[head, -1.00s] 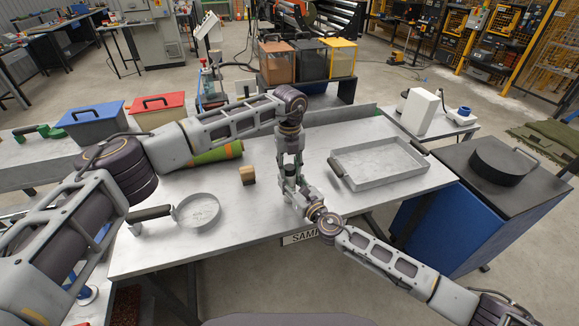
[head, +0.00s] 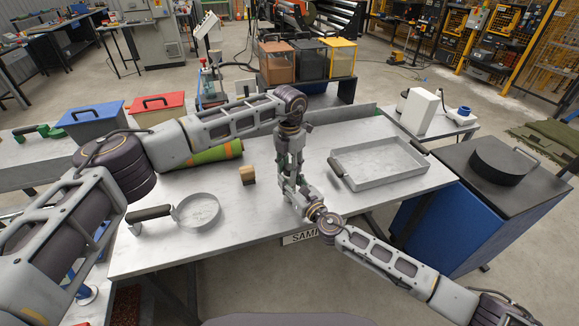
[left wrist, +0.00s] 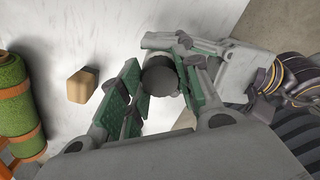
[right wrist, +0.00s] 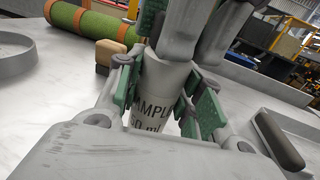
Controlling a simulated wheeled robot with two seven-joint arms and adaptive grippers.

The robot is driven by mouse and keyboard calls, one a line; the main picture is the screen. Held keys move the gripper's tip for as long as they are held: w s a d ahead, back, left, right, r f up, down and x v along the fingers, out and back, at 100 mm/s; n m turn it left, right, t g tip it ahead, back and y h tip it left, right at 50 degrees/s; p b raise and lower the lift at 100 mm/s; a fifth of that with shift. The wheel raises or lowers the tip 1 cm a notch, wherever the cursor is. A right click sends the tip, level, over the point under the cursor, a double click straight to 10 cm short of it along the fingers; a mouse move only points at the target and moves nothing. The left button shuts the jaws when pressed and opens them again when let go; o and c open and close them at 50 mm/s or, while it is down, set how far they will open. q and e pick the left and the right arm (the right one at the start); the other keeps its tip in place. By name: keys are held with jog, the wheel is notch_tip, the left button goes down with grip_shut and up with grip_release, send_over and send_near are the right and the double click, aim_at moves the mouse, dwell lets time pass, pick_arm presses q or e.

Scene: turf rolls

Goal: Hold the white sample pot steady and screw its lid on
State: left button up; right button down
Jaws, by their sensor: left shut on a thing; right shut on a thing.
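The white sample pot (right wrist: 165,90), with dark lettering reading "AMPL" and "50 ml", stands upright between the green-padded fingers of my right gripper (right wrist: 160,95), which is shut on it. A dark round lid (left wrist: 161,76) sits between the fingers of my left gripper (left wrist: 160,88), which is shut on it from above. In the head view my left gripper (head: 289,172) points down directly over my right gripper (head: 297,195). The two grippers hide most of the pot and lid there. I cannot tell how far the lid is seated.
A wood-coloured block (head: 248,175), a round sieve-like pan (head: 198,211) and a green roll (head: 216,152) lie left on the table. A shallow metal tray (head: 378,180) lies right. Table surface (head: 230,240) in front is bare.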

pick_arm(q)
jog(key=m, duration=0.5)
jog(key=shift+a+m, duration=0.1)
jog(key=shift+m, duration=0.2)
jog(key=m, duration=0.4)
jog(key=shift+m, duration=0.4)
jog(key=m, duration=0.5)
jog(key=shift+w, duration=0.1)
jog(key=m, duration=0.5)
jog(key=shift+m, duration=0.4)
jog(key=shift+c, duration=0.2)
jog(key=o, duration=1.2)
jog(key=shift+r, duration=5.95)
